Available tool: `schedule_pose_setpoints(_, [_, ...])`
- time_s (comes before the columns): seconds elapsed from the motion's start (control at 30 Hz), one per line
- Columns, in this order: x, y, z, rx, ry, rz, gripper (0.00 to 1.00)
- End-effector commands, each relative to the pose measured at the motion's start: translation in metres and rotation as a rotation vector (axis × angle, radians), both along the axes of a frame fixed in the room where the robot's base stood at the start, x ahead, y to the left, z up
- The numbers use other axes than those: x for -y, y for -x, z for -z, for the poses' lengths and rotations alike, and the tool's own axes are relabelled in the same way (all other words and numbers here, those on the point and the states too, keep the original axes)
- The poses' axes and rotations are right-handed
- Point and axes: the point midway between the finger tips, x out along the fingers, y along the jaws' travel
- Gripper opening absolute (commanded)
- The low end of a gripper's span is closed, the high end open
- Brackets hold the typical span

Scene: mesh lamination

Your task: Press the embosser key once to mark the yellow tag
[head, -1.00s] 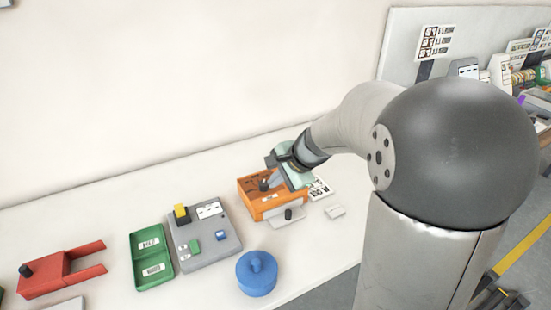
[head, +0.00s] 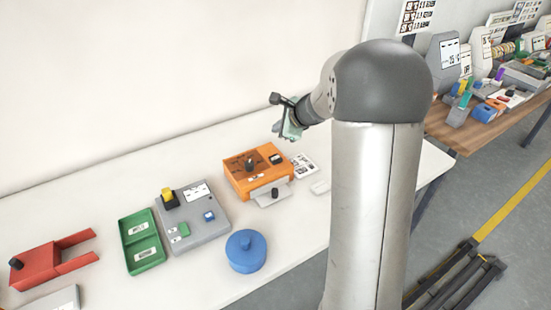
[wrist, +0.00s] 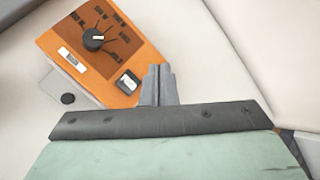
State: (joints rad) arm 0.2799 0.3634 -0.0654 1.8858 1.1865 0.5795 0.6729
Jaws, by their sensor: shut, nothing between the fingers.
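My gripper (head: 279,118) is raised above and behind the orange machine (head: 254,172), apart from it. Its fingers are shut and empty in the wrist view (wrist: 158,85). The orange machine has a black knob (wrist: 93,40) and a small black-and-white key or label (wrist: 128,82) near one corner. A grey machine (head: 208,231) to its left carries a yellow block on a black base (head: 168,198), a green piece (head: 180,231) and a blue button (head: 209,216). I cannot tell which machine is the embosser, and no separate yellow tag shows clearly.
A green two-part tray (head: 129,249), a red forked holder (head: 40,268) and a blue round lidded pot (head: 247,252) stand on the white table. A printed card (head: 304,165) lies right of the orange machine. The wall is close behind.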

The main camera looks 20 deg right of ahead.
Motion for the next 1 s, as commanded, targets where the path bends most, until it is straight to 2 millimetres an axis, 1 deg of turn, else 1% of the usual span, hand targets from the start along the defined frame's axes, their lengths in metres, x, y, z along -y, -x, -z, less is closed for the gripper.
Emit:
schedule_pose_setpoints(0.27, [0.000,0.000,0.030,-0.002,0.000,-0.001,0.00])
schedule_pose_setpoints(0.6, [0.000,0.000,0.079,-0.001,0.001,-0.001,0.00])
schedule_pose_setpoints(0.77, [0.000,0.000,0.087,-0.001,0.001,-0.001,0.00])
schedule_pose_setpoints(1.0, [0.000,0.000,0.086,-0.001,0.000,-0.001,0.00])
